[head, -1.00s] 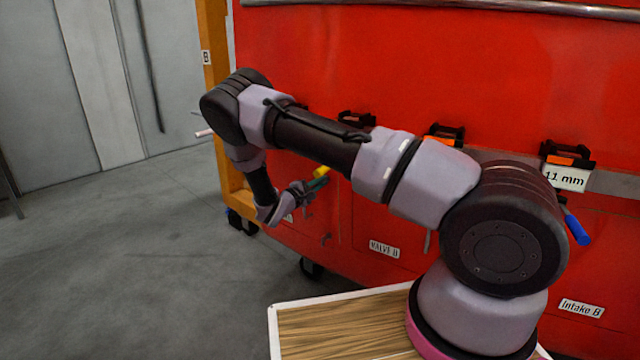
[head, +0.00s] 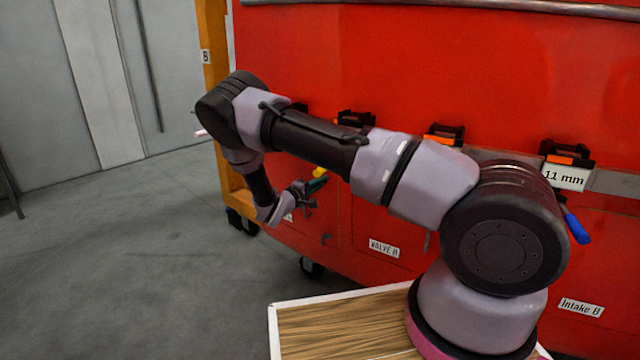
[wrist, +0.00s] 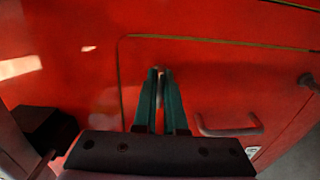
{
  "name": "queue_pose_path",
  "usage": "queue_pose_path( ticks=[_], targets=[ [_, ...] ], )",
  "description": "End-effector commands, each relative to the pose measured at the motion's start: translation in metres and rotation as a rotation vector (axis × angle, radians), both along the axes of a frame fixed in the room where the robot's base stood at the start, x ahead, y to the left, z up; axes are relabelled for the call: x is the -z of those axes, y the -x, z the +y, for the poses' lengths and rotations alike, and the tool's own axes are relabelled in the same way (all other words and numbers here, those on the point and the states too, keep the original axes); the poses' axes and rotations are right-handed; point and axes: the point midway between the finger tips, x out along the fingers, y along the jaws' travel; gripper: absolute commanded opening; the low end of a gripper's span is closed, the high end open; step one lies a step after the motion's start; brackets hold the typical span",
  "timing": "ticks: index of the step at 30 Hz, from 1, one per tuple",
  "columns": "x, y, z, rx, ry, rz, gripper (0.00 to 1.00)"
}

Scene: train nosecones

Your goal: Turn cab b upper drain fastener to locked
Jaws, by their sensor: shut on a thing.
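The red cab side fills the wrist view, with an outlined panel (wrist: 215,85) on it. My gripper (wrist: 159,72) points its two green fingers at the panel's upper edge, near its left corner. They are shut on a small pale metal fastener (wrist: 160,68), mostly hidden between the tips. I cannot read whether it is locked. In the head view my gripper (head: 316,184) is at the cab's lower left, close to the red side. A small yellow piece (head: 320,172) shows just above the fingertips. I cannot tell what it belongs to.
A bent handle (wrist: 228,128) is on the panel right of the fingers, with a dark knob (wrist: 308,82) further right. An orange post (head: 213,60) labelled B stands at the cab's left end. A wood-topped surface (head: 330,335) lies under my arm. Open floor is at left.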

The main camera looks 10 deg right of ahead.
Motion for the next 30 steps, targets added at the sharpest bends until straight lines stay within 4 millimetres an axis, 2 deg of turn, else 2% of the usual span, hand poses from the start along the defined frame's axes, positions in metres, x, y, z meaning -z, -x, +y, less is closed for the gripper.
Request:
queue_pose_path(
  ticks=[3,6,17,22,30],
  targets=[
    [0.001,0.001,0.000,0.001,-0.001,0.001,0.00],
    [0.001,0.001,0.000,0.001,0.000,0.001,0.39],
    [0.000,0.002,0.002,0.000,0.000,0.001,0.39],
    [0.000,0.016,0.019,-0.002,-0.001,0.001,0.39],
    [0.001,0.051,0.061,-0.002,0.000,0.001,0.39]
  ],
)
